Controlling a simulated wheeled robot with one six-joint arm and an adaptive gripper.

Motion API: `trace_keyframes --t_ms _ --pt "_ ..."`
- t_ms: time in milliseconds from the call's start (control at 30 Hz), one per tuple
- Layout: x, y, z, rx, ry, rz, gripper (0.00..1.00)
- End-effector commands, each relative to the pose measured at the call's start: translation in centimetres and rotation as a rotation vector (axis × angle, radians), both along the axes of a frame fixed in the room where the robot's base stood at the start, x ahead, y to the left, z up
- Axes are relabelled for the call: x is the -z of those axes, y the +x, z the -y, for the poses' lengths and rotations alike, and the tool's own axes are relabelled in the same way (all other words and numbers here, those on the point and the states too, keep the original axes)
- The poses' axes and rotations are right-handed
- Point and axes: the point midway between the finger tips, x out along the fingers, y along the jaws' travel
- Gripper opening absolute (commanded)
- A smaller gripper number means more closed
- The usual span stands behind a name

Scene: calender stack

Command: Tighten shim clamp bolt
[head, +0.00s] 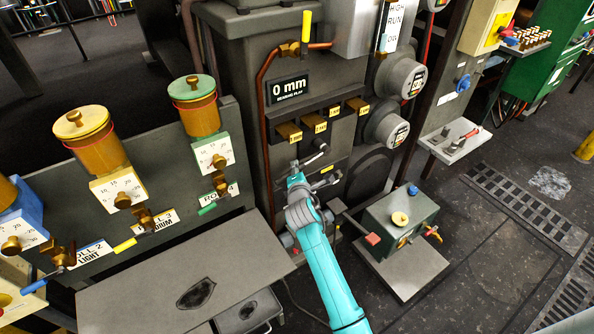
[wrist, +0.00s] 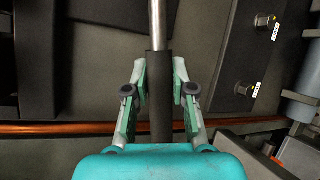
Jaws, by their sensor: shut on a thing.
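My gripper (wrist: 158,95) is shut on the black grip of a bar-like tool (wrist: 160,110) in the wrist view. The tool's silver shaft (wrist: 158,22) runs up out of the picture, so its far end is hidden there. In the head view my gripper (head: 312,176) is at the machine front, below the brass shims (head: 313,127). I cannot tell which bolt is the clamp bolt.
A "0 mm" sign (head: 289,89) is above the shim rack. A copper pipe (head: 262,125) runs down the machine. A green box unit (head: 398,222) stands right of my arm, and a grey table (head: 150,275) lies left. Dark floor (head: 460,270) is open at right.

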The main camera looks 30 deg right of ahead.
Motion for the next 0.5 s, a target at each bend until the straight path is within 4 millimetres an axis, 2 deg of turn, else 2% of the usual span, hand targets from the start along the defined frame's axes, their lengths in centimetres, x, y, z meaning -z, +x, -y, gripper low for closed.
trace_keyframes --t_ms 200,500 --pt "-0.84 0.03 -0.06 0.001 0.053 0.002 0.00" --pt "-1.04 0.02 -0.16 -0.001 0.076 0.000 0.00"
